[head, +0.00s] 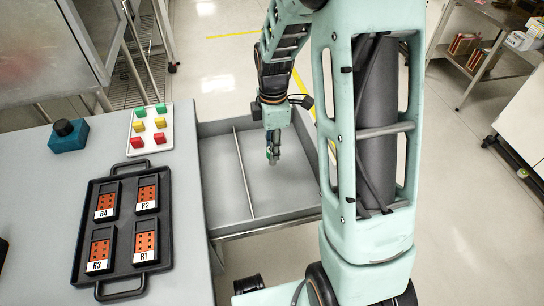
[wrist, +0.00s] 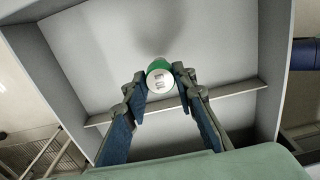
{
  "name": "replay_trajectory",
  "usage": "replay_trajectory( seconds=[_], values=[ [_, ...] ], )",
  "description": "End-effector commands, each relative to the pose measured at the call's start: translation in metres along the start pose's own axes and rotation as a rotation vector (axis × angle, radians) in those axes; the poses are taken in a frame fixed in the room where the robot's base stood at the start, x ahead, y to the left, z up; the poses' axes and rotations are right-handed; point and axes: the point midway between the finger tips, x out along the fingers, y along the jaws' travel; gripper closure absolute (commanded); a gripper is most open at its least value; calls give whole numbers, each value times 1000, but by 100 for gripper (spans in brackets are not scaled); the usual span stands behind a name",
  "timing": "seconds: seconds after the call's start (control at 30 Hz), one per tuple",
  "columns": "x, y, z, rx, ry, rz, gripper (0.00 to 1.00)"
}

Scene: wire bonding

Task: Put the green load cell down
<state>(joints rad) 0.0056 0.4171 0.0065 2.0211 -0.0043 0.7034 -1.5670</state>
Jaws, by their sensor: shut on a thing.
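The green load cell (wrist: 160,66) is a short green cylinder with a white, printed end face. My gripper (wrist: 159,83) is shut on it, one finger on each side. In the head view my gripper (head: 273,155) points down over the larger section of a grey open tray (head: 220,165), right of its thin divider (head: 243,170). In the wrist view, a soft shadow lies on the tray floor beyond the load cell. I cannot tell the exact gap beneath it. In the head view the load cell is small and mostly covered by the fingers.
On the table to the left, a white plate (head: 134,146) holds green, yellow and red blocks. A black tray (head: 122,273) holds orange modules marked R1 to R4. A blue box with a black knob (head: 68,137) stands nearby. The tray floor around my gripper looks empty.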

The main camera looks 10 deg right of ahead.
Motion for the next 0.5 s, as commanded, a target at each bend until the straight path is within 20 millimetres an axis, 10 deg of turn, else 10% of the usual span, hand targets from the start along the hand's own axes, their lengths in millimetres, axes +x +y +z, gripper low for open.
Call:
replay_trajectory(
  seconds=[0.5],
  values=[
    [37,6,0,0,0,1,100]
  ],
)
